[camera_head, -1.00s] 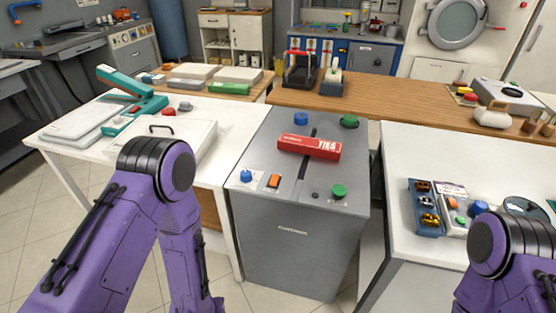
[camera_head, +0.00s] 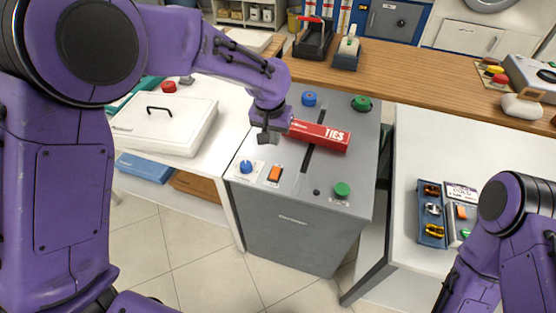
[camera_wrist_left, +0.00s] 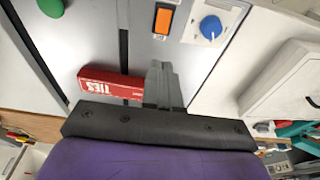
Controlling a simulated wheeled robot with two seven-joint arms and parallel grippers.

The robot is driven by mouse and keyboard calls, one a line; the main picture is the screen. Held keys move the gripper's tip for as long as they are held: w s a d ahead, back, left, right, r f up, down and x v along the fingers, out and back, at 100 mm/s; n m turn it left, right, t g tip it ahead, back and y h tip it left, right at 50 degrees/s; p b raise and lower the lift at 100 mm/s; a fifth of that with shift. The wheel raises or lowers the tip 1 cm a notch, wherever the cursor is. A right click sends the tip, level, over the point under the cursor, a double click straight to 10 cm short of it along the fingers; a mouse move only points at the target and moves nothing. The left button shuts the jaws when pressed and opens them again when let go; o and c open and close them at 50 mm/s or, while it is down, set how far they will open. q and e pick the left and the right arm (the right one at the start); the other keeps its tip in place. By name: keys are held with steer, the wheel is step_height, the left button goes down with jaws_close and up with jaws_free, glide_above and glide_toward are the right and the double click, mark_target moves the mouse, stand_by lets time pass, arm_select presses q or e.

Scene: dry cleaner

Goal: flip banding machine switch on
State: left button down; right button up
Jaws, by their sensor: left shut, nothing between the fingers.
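The banding machine (camera_head: 300,232) is a grey cabinet in the middle of the head view. Its orange rocker switch (camera_head: 274,174) is on the front left of the top, right of a blue knob (camera_head: 246,167). My left gripper (camera_head: 268,138) is shut and empty above the machine's left side, just behind the switch. In the left wrist view the shut fingers (camera_wrist_left: 161,68) point toward the orange switch (camera_wrist_left: 164,20), with a gap between them. A red TIES box (camera_head: 320,136) lies on the machine, right of the gripper. My right gripper is out of view.
Green knobs (camera_head: 342,190) and another blue knob (camera_head: 309,99) stand on the machine top. A white table with a lidded box (camera_head: 165,125) is on the left. A white table (camera_head: 430,140) with a blue tray (camera_head: 432,233) is on the right.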

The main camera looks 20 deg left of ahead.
mark_target(277, 168)
arm_select(q)
steer(key=w+f, duration=0.1)
steer(key=f, duration=0.3)
steer(key=f+p, duration=0.1)
steer(key=f, duration=0.4)
steer(key=w+f+p, duration=0.1)
steer(key=f, duration=0.3)
steer(key=shift+w+f, duration=0.25)
steer(key=shift+w, duration=0.05)
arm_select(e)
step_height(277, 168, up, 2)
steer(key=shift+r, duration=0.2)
